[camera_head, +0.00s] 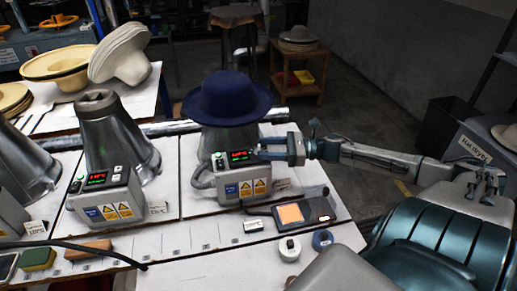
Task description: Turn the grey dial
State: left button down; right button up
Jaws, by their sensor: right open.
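My right gripper (268,153) reaches in from the right, with its fingertips at the right side of the control box (231,188) under the blue hat. I cannot tell whether they touch the box. The gripper is open. The box has a red and green display (239,156), a small light-coloured knob with green (219,159) to its left, and warning labels. I cannot make out a grey dial for certain; the right end of the panel is partly behind the fingers. My left gripper is not in view.
A dark blue hat (227,98) sits on the metal press behind the box. A similar box (106,195) and bare cone (110,130) stand to the left. A handheld device with an orange screen (292,213) and two tape rolls (289,248) lie in front.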

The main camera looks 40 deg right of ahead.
jog(key=shift+x, duration=0.9)
jog(key=shift+w+a, duration=0.15)
jog(key=shift+a, duration=0.1)
jog(key=shift+w+a, duration=0.15)
jog(key=shift+w, duration=0.05)
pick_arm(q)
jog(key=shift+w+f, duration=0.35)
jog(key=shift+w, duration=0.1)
